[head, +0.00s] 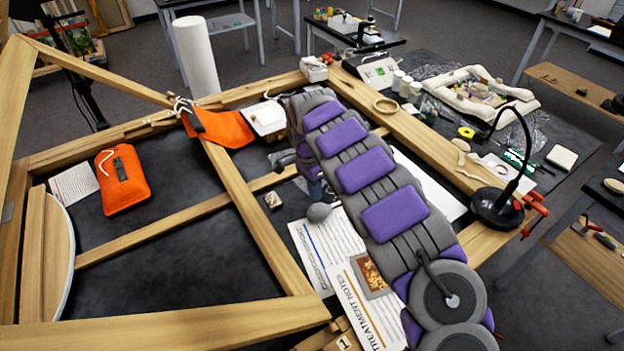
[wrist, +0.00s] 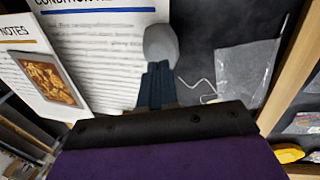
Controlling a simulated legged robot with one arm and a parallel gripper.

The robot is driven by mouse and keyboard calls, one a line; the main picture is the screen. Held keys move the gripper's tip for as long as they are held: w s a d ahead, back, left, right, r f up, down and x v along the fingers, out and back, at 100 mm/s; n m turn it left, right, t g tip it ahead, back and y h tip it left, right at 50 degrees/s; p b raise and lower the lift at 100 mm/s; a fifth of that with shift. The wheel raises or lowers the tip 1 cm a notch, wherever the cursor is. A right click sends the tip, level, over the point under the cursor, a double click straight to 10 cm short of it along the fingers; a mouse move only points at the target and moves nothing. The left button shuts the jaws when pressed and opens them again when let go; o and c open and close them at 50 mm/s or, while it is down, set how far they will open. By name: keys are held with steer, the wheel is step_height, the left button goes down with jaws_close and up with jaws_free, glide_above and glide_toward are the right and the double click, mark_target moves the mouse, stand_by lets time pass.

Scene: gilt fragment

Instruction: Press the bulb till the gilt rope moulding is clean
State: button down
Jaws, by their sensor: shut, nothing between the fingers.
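The grey rubber bulb (head: 319,212) lies at the edge of the printed sheets inside the wooden frame. It also shows in the wrist view (wrist: 161,44), at top centre. My gripper (wrist: 158,68) is shut and empty, its dark fingertips at the bulb's near edge in the picture; I cannot tell whether they touch it. In the head view my arm partly hides the gripper (head: 318,192).
Printed sheets (head: 318,245) lie under and around the bulb. A clear plastic bag (wrist: 246,75) lies right of my gripper. Wooden frame bars (head: 250,215) surround the dark work surface. A black gooseneck lamp (head: 495,207) stands at right. An orange pouch (head: 122,180) lies at left.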

mark_target(316, 206)
steer(key=shift+s+d+f+b, duration=0.1)
steer(key=shift+f+b, duration=0.1)
steer(key=shift+f, duration=0.6)
steer(key=shift+s+d+f+b, duration=0.1)
steer(key=shift+f+b, duration=0.05)
steer(key=shift+f, duration=0.6)
steer(key=shift+f, duration=0.1)
steer(key=shift+s+f+p, duration=0.1)
steer(key=shift+f+p, duration=0.3)
steer(key=shift+f, duration=0.6)
step_height(316, 206, up, 17)
steer(key=w+a+p, duration=0.2)
steer(key=p, duration=0.1)
steer(key=shift+w+a+r+p, duration=0.15)
steer(key=shift+w+r+p, duration=0.05)
steer(key=shift+w+p, duration=0.15)
